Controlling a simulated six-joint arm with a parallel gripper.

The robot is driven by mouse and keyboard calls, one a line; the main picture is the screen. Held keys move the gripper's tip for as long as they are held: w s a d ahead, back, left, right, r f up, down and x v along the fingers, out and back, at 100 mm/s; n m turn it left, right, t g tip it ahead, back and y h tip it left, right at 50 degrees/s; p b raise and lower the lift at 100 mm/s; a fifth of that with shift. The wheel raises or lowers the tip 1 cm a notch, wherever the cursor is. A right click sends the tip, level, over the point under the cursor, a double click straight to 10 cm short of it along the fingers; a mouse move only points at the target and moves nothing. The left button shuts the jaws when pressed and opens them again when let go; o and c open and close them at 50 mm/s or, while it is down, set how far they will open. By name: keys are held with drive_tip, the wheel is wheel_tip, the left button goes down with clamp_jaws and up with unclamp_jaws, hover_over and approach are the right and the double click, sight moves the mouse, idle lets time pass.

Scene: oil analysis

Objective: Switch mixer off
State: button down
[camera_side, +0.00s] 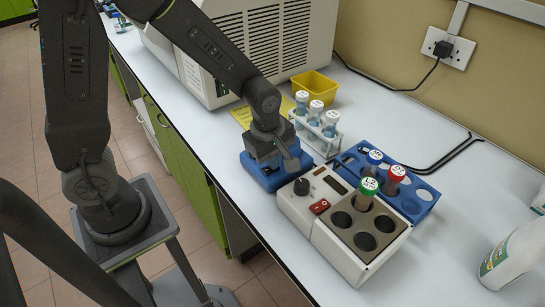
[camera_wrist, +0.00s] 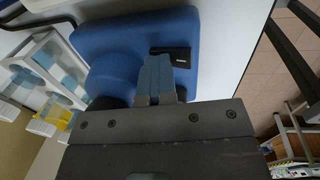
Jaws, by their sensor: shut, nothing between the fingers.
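The blue mixer (camera_side: 256,178) stands on the bench beside the white block unit, mostly hidden under my gripper (camera_side: 290,165) in the side view. In the wrist view the mixer's blue body (camera_wrist: 215,50) fills the upper middle, with a round blue part at its left. A black switch (camera_wrist: 181,52) sits on its top face. The tips of my gripper (camera_wrist: 157,60) are shut and empty, right at the switch and covering part of it. I cannot tell whether they touch it, nor which way the switch is set.
The white block unit (camera_side: 296,208) with a knob, red switch and several wells stands close right of the mixer. A blue rack (camera_side: 419,205) lies behind it. A white tube rack (camera_side: 333,143) and yellow box (camera_side: 319,87) stand behind the mixer. A bottle (camera_side: 512,258) is at far right.

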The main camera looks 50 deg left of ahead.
sight(267, 170)
drive_tip(key=shift+s, duration=0.85)
drive_tip(key=shift+w+r, duration=0.1)
drive_tip(key=shift+r, duration=0.05)
drive_tip(key=shift+r, duration=0.35)
wheel_tip(267, 170, up, 13)
drive_tip(key=s, duration=0.1)
drive_tip(key=shift+s, duration=0.4)
drive_tip(key=shift+w+d, duration=0.15)
drive_tip(key=shift+w, duration=0.6)
